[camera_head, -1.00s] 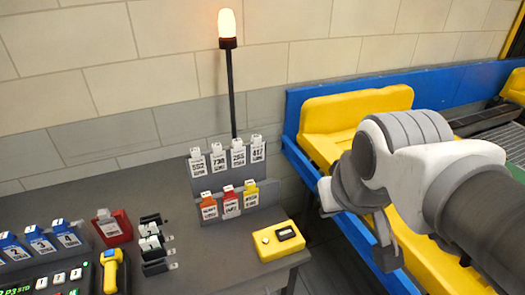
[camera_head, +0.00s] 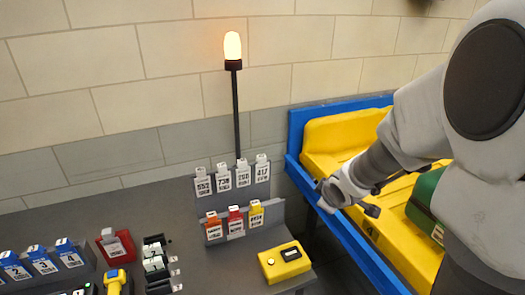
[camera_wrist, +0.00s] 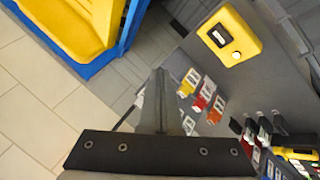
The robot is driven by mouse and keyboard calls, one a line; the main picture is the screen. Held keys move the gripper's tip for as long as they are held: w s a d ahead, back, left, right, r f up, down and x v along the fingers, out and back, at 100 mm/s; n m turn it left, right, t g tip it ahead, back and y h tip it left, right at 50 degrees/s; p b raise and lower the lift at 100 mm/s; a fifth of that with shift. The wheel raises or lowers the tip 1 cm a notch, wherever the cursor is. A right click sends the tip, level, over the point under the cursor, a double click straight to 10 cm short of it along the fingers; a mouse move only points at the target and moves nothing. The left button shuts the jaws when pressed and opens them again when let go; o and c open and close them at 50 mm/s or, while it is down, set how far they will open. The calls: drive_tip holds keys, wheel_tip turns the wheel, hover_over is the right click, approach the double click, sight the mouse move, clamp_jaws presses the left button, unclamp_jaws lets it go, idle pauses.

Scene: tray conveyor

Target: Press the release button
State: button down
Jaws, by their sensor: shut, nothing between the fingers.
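A yellow box (camera_head: 285,262) with a dark display window sits on the grey table near its right front corner. It also shows in the wrist view (camera_wrist: 229,34), where a small round pale button (camera_wrist: 236,55) is visible beside the window. No label marks which button is the release button. My gripper (camera_head: 372,210) is over the edge of the blue-framed conveyor, right of the table and apart from the yellow box. In the wrist view my gripper (camera_wrist: 158,75) has its fingers together, empty, pointing toward the table area.
A grey rack (camera_head: 238,215) of coloured and white tags stands behind the yellow box. A lit orange lamp (camera_head: 233,46) rises on a pole behind it. The conveyor (camera_head: 297,150) carries yellow trays, and a green object (camera_head: 425,200) lies at right, partly hidden by my arm.

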wheel_tip(320, 180, down, 7)
drive_tip(key=w+a+n+y, duration=0.2)
drive_tip(key=n, duration=0.1)
drive_tip(key=n+y, duration=0.2)
drive_tip(key=y, duration=0.1)
hover_over(294, 255)
drive_tip(key=shift+f, duration=2.85)
wheel_tip(294, 255, down, 9)
drive_tip(key=b, duration=0.7)
drive_tip(key=shift+r+b, duration=0.1)
drive_tip(key=shift+b, duration=0.2)
drive_tip(key=shift+f+b, duration=0.4)
drive_tip(key=shift+b, duration=0.05)
